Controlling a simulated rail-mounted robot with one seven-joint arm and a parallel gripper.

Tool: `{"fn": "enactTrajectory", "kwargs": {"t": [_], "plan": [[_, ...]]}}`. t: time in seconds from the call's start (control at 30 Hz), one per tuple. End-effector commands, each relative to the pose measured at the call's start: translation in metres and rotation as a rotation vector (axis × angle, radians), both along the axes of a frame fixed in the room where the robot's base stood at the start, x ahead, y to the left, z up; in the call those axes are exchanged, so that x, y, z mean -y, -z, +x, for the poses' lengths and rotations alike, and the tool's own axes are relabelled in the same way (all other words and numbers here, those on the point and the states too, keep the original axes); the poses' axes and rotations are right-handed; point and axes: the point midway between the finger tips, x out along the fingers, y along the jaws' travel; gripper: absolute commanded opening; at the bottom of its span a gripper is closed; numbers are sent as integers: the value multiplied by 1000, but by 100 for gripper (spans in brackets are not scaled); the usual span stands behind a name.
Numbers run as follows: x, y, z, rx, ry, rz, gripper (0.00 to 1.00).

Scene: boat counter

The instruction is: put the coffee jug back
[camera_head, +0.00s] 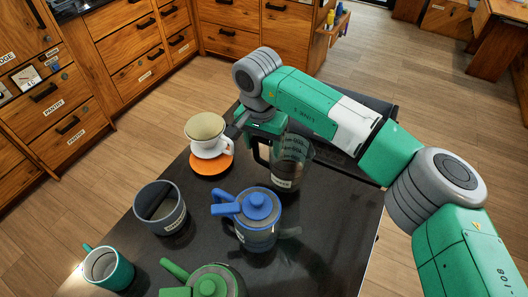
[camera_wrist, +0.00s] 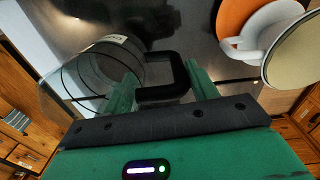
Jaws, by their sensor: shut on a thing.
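The jug looks roughly upright. I cannot tell whether its base touches the counter.
A white cup (camera_head: 212,147) with a cream dripper (camera_head: 205,126) stands on an orange saucer (camera_head: 213,166), close left of my gripper. A blue-lidded jug (camera_head: 257,232), grey container (camera_head: 161,211), teal mug (camera_head: 110,270) and green-lidded jug (camera_head: 211,282) stand nearer. The right front counter is clear.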

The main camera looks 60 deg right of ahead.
Motion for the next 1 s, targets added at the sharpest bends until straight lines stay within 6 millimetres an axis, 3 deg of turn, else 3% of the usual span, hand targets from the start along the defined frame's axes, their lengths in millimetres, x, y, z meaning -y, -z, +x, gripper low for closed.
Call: {"fn": "enactTrajectory", "kwargs": {"t": [0.17,0.5,0.53,0.6,0.87,1.0], "plan": [[-1,29,0,-2,-1,3,15],[0,35,0,-2,-1,0,15],[0,34,0,-2,-1,0,64],[0,34,0,-1,-1,1,77],[-1,34,0,-1,-1,1,80],[0,21,0,0,-1,-2,80]]}}
